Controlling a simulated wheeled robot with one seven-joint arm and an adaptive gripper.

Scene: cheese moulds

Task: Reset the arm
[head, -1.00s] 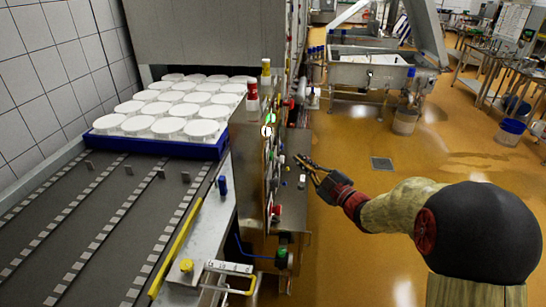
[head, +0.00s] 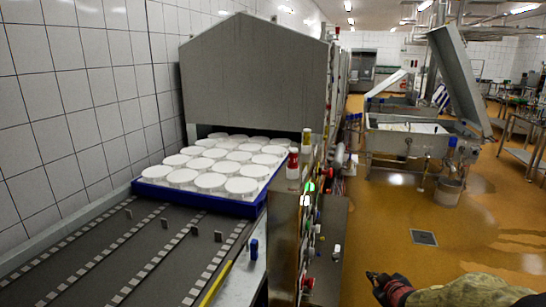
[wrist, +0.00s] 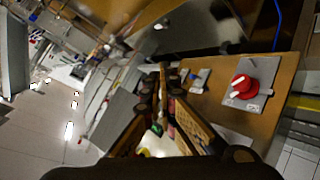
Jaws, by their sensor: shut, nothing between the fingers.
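My gripper (head: 374,276) is low in the head view, over the orange floor and to the right of the machine's control panel. Its dark fingers are small there. In the wrist view the two fingers of my gripper (wrist: 164,72) run up and meet at the tips, shut and empty. A red rotary knob (wrist: 243,86) on a grey plate lies to the right of the fingers, apart from them. Part of my arm shows at the bottom right of the head view.
The control panel (head: 290,235) with buttons and lights stands left of my gripper. Behind it, a blue tray (head: 200,198) of several white round moulds (head: 240,186) sits on the conveyor (head: 120,262). Open floor (head: 400,205) and a drain (head: 423,238) lie beyond the gripper.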

